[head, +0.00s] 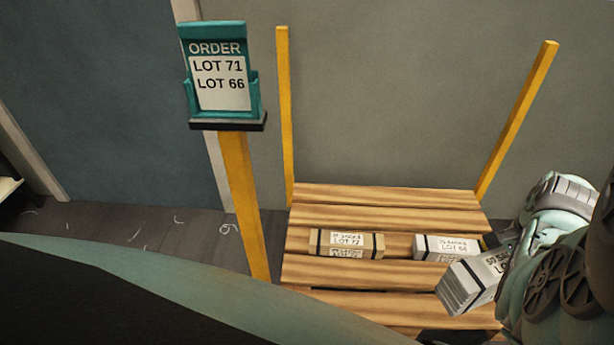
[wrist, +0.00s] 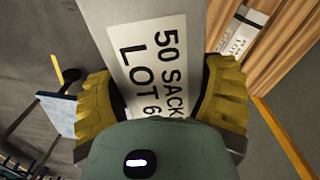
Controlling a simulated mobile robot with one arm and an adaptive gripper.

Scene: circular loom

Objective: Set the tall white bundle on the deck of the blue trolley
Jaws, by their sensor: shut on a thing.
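My gripper (wrist: 160,98) is shut on a white bundle (wrist: 103,14), with a yellow finger on each side of it.
On the slatted platform (head: 385,199) lie a tan bundle (head: 346,244) marked LOT 72 and another white bundle (head: 446,247). Yellow posts (head: 286,115) stand at its back corners. An order sign (head: 221,80) lists LOT 71 and LOT 66.

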